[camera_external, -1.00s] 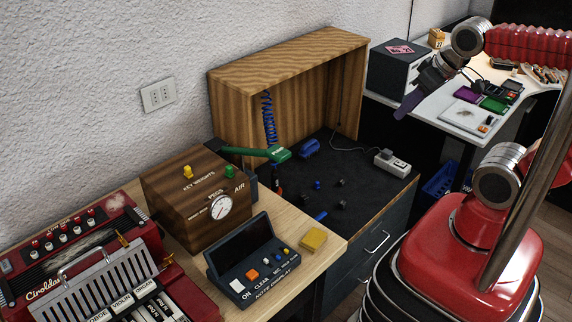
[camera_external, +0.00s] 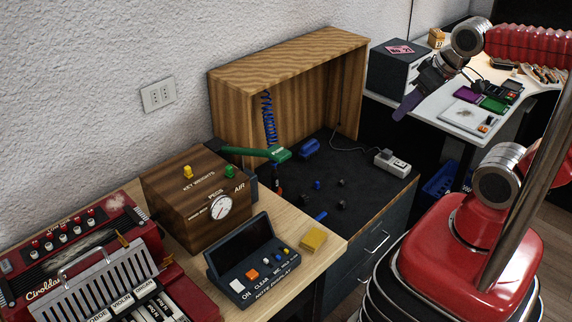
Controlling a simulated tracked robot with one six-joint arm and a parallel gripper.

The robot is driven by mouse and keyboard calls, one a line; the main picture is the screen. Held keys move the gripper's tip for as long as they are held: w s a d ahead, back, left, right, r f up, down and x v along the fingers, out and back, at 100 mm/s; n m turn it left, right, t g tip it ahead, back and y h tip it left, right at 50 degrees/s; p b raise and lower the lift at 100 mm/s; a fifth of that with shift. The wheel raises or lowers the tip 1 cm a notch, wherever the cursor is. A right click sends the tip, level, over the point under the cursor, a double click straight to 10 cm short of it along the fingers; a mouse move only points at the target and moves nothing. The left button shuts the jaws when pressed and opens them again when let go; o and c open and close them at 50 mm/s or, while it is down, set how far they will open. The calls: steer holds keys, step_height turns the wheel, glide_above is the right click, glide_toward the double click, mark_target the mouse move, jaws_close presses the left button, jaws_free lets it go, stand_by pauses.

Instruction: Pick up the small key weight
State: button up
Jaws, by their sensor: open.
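Several small pieces lie apart on the black work surface (camera_external: 352,236) inside and in front of the wooden hood. They include a blue piece (camera_external: 317,185), a dark piece (camera_external: 341,183) and another dark piece (camera_external: 342,204). I cannot tell which is the small key weight. A wooden box (camera_external: 205,210) lettered KEY WEIGHTS has a yellow knob (camera_external: 187,172) and a green knob (camera_external: 230,171) on top. My gripper (camera_external: 408,104) is open, raised above and to the right of the pieces, touching none of them; its jaws are small in view.
The wooden hood (camera_external: 245,85) walls the back of the work surface. A green tool (camera_external: 262,153), a blue tool (camera_external: 309,147) and a power strip (camera_external: 393,161) lie around it. A note display (camera_external: 242,250) and yellow block (camera_external: 313,239) are in front. A cluttered white table (camera_external: 450,122) is at right.

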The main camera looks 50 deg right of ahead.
steer(key=shift+w, duration=0.1)
steer(key=w+d+f+n+t+h, duration=0.1)
steer(key=w+d+f+h, duration=0.1)
steer(key=w+d+f, duration=0.85)
steer(key=w+d+f+n+t+h, duration=0.15)
steer(key=w+d+f, duration=0.45)
steer(key=w+d, duration=0.9)
step_height(320, 180, down, 9)
steer(key=d+n+y, duration=0.2)
steer(key=d, duration=0.1)
steer(key=s+a+f+t+y, duration=0.1)
steer(key=s+f+y, duration=0.1)
steer(key=f, duration=0.5)
steer(key=s+a+f+t+y, duration=0.1)
steer(key=s+f+y, duration=0.1)
steer(key=f, duration=0.5)
steer(key=s+a+f+t+y, duration=0.1)
steer(key=s+a+f+y, duration=0.1)
steer(key=s+f, duration=0.2)
step_height(320, 180, down, 3)
steer(key=shift+f+t, duration=0.15)
steer(key=shift+t, duration=0.1)
steer(key=shift+s+a+f, duration=0.2)
steer(key=shift+a, duration=0.05)
